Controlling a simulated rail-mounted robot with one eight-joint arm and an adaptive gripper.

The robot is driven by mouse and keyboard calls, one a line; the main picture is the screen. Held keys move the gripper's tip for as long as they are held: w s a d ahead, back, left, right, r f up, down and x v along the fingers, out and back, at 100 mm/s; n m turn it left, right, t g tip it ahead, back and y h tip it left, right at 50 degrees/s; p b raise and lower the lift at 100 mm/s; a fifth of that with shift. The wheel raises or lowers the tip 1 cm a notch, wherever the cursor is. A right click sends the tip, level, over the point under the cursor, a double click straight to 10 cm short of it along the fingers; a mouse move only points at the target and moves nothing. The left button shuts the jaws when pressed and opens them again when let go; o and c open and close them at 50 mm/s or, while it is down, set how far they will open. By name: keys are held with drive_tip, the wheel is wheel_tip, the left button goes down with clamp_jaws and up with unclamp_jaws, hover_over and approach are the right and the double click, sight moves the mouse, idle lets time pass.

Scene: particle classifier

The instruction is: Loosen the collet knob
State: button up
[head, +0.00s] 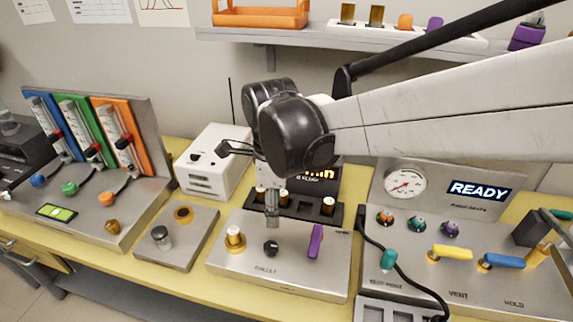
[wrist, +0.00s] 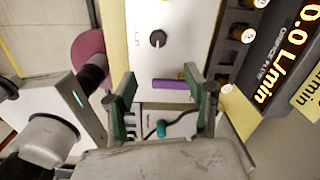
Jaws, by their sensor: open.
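The collet knob (head: 271,248) is a small black knob on the middle of the grey collet panel (head: 290,279). In the wrist view the knob (wrist: 157,39) shows beyond the fingertips, upper middle. My gripper (head: 272,218) points down above the panel, over the knob's far side in the head view; its height is hard to judge. In the wrist view my gripper (wrist: 160,82) is open, with green-padded fingers apart and nothing held. The purple lever (head: 315,241) stands right of the knob. In the wrist view this lever (wrist: 170,84) appears between the fingers, apparently below them.
Behind the panel is a dark rack (head: 306,205) with white-capped pieces. A plate with a metal-lidded jar (head: 161,237) is left; a console with a READY display (head: 481,190) is right.

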sight(271, 245)
drive_tip(key=shift+m, duration=0.4)
drive_tip(key=f, duration=0.4)
drive_tip(key=f+b, duration=0.1)
drive_tip(key=f, duration=0.4)
drive_tip(key=a+f, duration=0.1)
drive_tip(key=f, duration=0.4)
drive_tip(key=shift+f+b, duration=0.25)
drive_tip(key=shift+b, duration=0.05)
drive_tip(key=shift+c, duration=0.5)
drive_tip(key=c, duration=1)
drive_tip(key=shift+c, duration=0.2)
